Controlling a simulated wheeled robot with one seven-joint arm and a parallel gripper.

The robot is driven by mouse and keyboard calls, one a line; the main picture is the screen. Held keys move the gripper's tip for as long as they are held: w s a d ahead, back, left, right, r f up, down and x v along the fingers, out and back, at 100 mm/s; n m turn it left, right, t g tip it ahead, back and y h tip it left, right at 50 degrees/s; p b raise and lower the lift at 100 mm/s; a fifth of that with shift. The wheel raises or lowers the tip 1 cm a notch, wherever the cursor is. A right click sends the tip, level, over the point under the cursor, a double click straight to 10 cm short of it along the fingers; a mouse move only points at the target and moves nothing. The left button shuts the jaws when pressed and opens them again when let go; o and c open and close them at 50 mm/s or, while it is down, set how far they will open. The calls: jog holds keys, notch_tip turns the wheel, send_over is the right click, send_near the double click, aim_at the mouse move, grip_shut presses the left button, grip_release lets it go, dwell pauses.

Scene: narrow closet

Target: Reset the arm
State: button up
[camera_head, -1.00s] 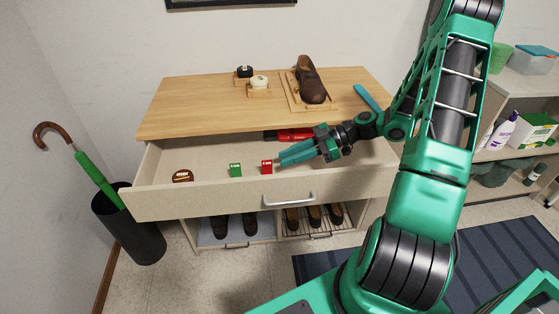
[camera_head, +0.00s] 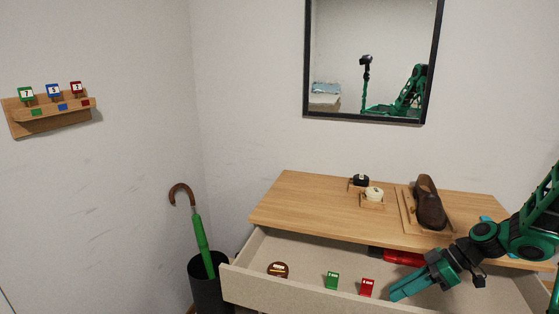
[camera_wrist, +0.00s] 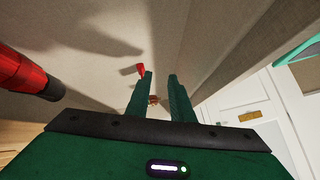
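My gripper (camera_head: 394,294) is over the right part of the open drawer (camera_head: 310,298), its teal fingers pointing left. The fingers are apart with nothing held between them, as the wrist view (camera_wrist: 160,77) shows. A red block (camera_head: 367,287) stands in the drawer just left of the fingertips, apart from them. It also shows beyond the left finger in the wrist view (camera_wrist: 140,69). My arm reaches in from the right edge of the head view.
The drawer also holds a green block (camera_head: 331,281), a brown round tin (camera_head: 278,269) and a red and black object (camera_head: 400,258). The dresser top (camera_head: 305,205) bears a brown shoe (camera_head: 429,205) and two small jars. An umbrella stand (camera_head: 207,285) is left. A mirror (camera_head: 375,50) hangs above.

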jog(key=s+d+r+m+h, duration=0.2)
jog(key=s+r+m+h, duration=0.1)
jog(key=s+m, duration=0.3)
jog(key=s+d+r+m+g+h, duration=0.1)
jog(key=s+d+r+m+h, duration=0.2)
jog(key=s+r+m, duration=0.3)
jog(key=s+d+r+m+h, duration=0.3)
jog(key=s+r+m, duration=0.2)
jog(key=s, duration=0.7)
jog(key=shift+s+r+m, duration=0.2)
jog(key=shift+s+m, duration=0.1)
jog(key=shift+m, duration=0.3)
jog(key=shift+w, duration=0.15)
